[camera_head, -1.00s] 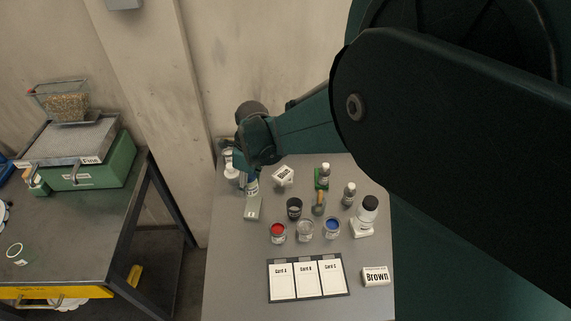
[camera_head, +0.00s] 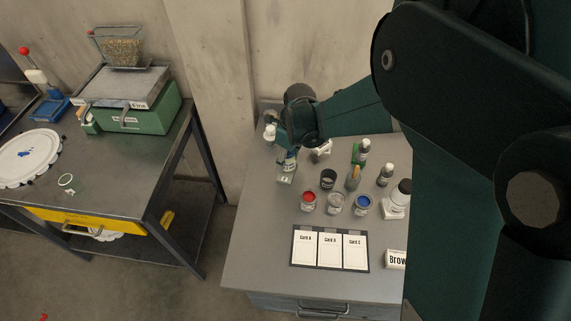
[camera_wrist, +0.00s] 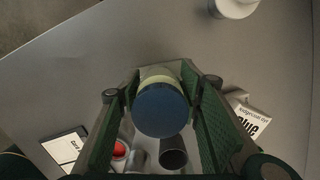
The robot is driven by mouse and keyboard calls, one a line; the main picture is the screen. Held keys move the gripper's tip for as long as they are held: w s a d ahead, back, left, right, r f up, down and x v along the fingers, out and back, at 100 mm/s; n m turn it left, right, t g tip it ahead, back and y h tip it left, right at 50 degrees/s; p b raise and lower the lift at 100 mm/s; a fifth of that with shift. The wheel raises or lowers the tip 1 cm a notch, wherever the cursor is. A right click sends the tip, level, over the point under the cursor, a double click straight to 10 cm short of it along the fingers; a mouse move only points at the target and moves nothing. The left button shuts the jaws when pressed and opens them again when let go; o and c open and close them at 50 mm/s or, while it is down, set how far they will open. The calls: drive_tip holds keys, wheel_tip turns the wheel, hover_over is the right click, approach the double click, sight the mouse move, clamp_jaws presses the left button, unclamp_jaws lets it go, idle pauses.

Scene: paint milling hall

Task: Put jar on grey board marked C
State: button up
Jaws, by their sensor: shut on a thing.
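My gripper (camera_head: 289,150) is at the back left of the table in the head view, pointing down. It is shut on a jar (camera_head: 290,164) with a pale body and label. In the wrist view the jar's round blue top (camera_wrist: 160,110) sits between the two green fingers. The mark is too small to read.
Red (camera_head: 308,202), clear (camera_head: 335,204) and blue (camera_head: 363,206) paint jars stand in front of a black cup (camera_head: 328,179). A card holder (camera_head: 330,268) lies nearer the front. A white bottle (camera_head: 269,132) stands behind my gripper. The table's left side is clear.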

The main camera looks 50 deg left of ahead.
drive_tip(key=shift+f, duration=1.45)
drive_tip(key=shift+f, duration=0.2)
drive_tip(key=o, duration=1.4)
drive_tip(key=shift+c, duration=0.2)
drive_tip(key=shift+r, duration=0.15)
drive_tip(key=shift+w+d+r, duration=0.1)
drive_tip(key=shift+d+r, duration=0.15)
drive_tip(key=shift+r, duration=1.75)
drive_tip(key=shift+w+d+r, duration=0.15)
drive_tip(key=shift+d+r, duration=0.15)
drive_tip(key=shift+r, duration=1.7)
drive_tip(key=shift+w+d+r, duration=0.1)
drive_tip(key=shift+d+r, duration=0.15)
drive_tip(key=shift+r, duration=1.75)
